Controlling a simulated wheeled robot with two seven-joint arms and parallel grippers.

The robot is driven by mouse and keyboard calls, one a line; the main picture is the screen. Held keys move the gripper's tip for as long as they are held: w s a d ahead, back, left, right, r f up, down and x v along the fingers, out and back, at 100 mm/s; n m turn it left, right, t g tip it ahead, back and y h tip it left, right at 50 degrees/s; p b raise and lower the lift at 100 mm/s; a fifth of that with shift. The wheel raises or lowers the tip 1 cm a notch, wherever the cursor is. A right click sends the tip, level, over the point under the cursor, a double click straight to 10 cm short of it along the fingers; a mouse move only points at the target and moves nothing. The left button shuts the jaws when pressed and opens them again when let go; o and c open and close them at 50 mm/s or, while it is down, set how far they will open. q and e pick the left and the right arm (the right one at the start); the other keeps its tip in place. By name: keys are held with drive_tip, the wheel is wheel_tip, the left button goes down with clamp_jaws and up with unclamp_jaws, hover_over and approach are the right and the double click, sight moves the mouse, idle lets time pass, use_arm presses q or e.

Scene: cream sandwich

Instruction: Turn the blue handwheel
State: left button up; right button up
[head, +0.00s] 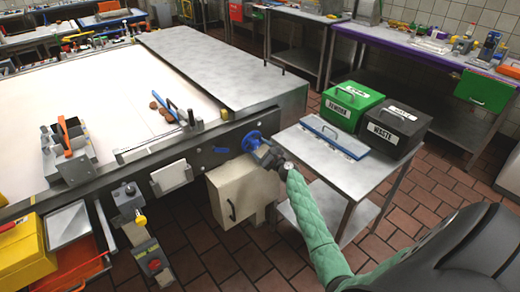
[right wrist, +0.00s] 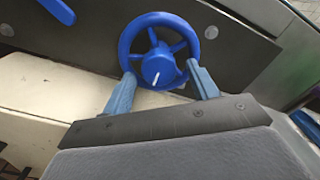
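The blue handwheel (head: 251,141) is mounted on the dark side panel of the big table-like machine. In the right wrist view the handwheel (right wrist: 158,22) faces the camera, with a round hub bearing a white mark. My right gripper (head: 263,151) is right at the wheel. Its two blue fingers (right wrist: 161,75) stand apart, overlapping the lower left and lower right of the rim, with the hub between them. I cannot tell whether they touch the rim. The gripper partly hides the wheel in the head view. My left gripper is not in view.
A small metal table (head: 283,140) right of the wheel holds a blue flat case (head: 334,137), a green box (head: 352,103) and a black waste box (head: 393,124). A cream box (head: 243,190) sits below the wheel. The tiled floor between is open.

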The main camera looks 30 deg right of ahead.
drive_tip(key=shift+s+f, duration=0.1)
drive_tip(key=shift+s, duration=0.5)
use_arm(q)
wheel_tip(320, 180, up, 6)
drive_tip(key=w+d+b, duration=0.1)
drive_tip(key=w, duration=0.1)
drive_tip(key=shift+b, duration=0.35)
use_arm(e)
drive_tip(key=s, duration=0.6)
drive_tip(key=shift+s+d, duration=0.25)
drive_tip(key=shift+s, duration=0.05)
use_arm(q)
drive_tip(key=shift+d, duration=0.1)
